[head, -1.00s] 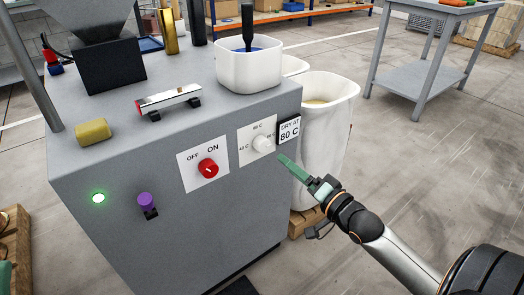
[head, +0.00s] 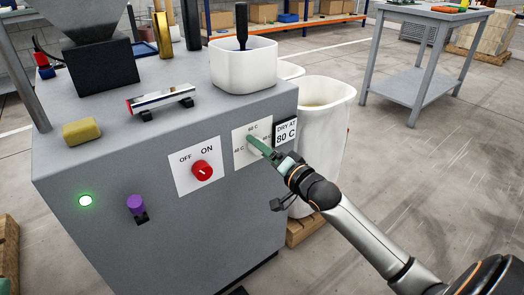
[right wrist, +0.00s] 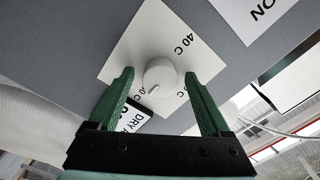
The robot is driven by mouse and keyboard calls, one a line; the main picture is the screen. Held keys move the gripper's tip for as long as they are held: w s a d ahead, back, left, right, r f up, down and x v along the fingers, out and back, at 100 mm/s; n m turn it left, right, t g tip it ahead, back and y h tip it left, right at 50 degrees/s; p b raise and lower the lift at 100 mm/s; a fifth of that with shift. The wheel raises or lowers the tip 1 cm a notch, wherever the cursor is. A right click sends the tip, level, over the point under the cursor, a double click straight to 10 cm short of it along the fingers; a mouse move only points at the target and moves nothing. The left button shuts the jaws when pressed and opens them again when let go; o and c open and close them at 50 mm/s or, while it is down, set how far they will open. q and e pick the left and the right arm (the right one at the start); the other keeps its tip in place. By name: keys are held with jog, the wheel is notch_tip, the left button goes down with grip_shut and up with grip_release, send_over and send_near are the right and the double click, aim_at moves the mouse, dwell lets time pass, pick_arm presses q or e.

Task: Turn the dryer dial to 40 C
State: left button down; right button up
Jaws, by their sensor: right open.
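The white round dial (right wrist: 160,74) sits on a white plate (head: 240,162) on the front of the grey machine. In the right wrist view the plate's "40 C" print is at the dial's upper right; other prints are partly hidden by the fingers. A dark mark on the dial points down and slightly left, away from "40 C". My right gripper (right wrist: 158,78) is open, with its green fingers on either side of the dial; narrow gaps seem to show. In the head view the fingers largely hide the dial. My left gripper is not in view.
A "DRY AT 80 C" sign (head: 286,132) is fixed right beside the dial plate. A red OFF/ON switch (head: 202,171) is left of it, with a purple knob (head: 136,203) farther left. A white bin (head: 322,125) stands to the right.

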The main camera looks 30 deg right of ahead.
grip_shut()
dwell(0.7)
